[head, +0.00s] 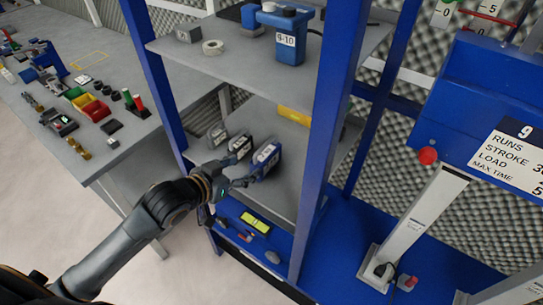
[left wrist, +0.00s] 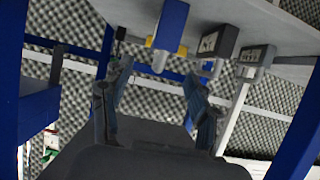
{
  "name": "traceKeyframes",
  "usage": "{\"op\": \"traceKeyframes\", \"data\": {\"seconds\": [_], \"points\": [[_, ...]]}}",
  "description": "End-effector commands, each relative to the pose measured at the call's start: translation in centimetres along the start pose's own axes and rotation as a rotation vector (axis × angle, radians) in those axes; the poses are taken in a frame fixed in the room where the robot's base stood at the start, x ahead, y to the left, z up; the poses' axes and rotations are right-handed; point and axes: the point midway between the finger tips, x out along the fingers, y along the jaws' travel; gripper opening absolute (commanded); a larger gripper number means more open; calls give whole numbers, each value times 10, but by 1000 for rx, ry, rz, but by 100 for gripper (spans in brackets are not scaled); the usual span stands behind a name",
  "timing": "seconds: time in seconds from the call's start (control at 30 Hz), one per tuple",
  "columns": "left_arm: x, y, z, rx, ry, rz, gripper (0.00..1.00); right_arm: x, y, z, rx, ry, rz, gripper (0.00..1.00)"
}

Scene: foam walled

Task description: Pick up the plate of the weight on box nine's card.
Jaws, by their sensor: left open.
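Three weight plates stand in a row on the middle shelf: a small grey one (head: 217,134), a dark one (head: 239,147) and a blue one with a white label (head: 266,158). Their labels are too small to read. The blue plate (left wrist: 171,26) also shows in the left wrist view, beyond the fingertips. My left gripper (head: 240,183) is open and empty, just in front of and below the blue plate; its spread fingers show in the left wrist view (left wrist: 157,72). Box nine's card (head: 512,155) reads runs, stroke, load, max time; its values are cut off. My right gripper is not in view.
Blue posts (head: 318,130) frame the shelves. The upper shelf (head: 240,62) holds a blue container labelled 9-10 (head: 290,42) and a white ring. A yellow object (head: 295,115) lies behind the plates. A grey bench (head: 120,150) with small parts stands left.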

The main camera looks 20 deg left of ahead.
Motion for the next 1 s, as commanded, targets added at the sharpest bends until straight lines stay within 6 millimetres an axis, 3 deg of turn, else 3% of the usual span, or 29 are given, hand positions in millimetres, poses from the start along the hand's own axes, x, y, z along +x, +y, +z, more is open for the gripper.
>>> {"op": "traceKeyframes", "data": {"seconds": [0.1,0.3,0.57,0.8,1.0], "points": [[26,-1,-2,-3,2,-1,60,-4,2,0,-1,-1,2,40],[58,-1,-2,-1,2,-2,60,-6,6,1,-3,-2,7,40],[76,-2,-4,0,2,-1,60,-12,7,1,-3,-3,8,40],[110,-3,-5,0,2,-1,60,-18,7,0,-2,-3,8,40],[118,-3,-4,2,2,-1,60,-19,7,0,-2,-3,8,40]]}}
